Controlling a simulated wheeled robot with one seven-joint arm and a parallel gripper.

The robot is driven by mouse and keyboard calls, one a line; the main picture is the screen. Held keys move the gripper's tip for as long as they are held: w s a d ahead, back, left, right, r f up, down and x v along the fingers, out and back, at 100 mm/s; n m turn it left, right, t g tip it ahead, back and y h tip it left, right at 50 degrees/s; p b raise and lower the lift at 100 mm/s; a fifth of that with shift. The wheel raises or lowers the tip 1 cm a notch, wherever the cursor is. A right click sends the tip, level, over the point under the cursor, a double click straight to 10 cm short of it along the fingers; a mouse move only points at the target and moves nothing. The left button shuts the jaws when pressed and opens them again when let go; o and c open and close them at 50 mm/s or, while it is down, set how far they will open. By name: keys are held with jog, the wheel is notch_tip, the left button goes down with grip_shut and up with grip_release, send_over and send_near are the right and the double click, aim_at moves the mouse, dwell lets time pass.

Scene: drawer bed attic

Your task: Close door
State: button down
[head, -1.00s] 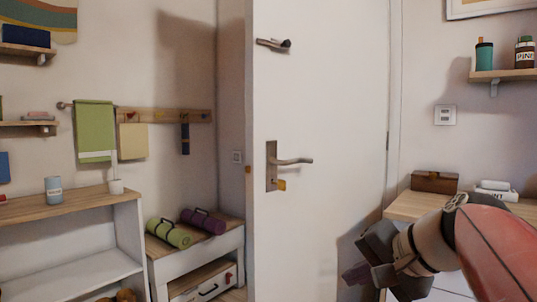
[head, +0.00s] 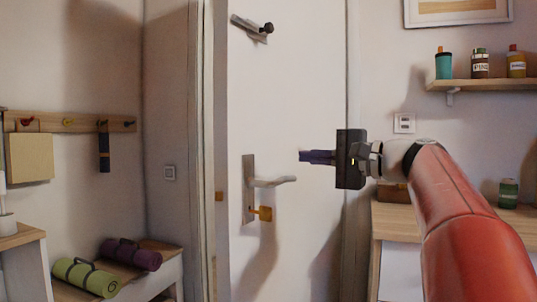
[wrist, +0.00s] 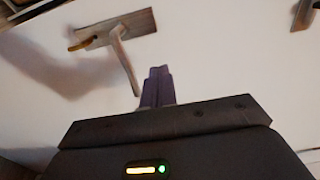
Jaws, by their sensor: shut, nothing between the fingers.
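The white door (head: 300,90) fills the middle of the head view, with a narrow edge strip and a small brass-coloured plate along its left side. I cannot tell how far it stands from its frame. Its metal lever handle (head: 272,182) sits on a plate at the left, with an orange key tag below. The handle also shows in the wrist view (wrist: 123,60), upper left of the fingers. My gripper (head: 303,156) is shut and empty, in front of the door, right of and slightly above the lever. It looks apart from the lever; contact with the door cannot be told.
A metal latch or hook (head: 250,26) is high on the door. A shelf (head: 490,85) with bottles and a wooden-topped cabinet (head: 385,225) are at the right. Yoga mats (head: 88,278) lie on a low bench at the left, below a hook rail (head: 85,125).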

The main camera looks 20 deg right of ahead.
aim_at(259, 154)
jog(key=p+x, duration=0.1)
jog(key=x, duration=0.8)
jog(key=shift+w+a+p, duration=0.3)
jog(key=shift+p, duration=0.05)
jog(key=shift+a, duration=0.1)
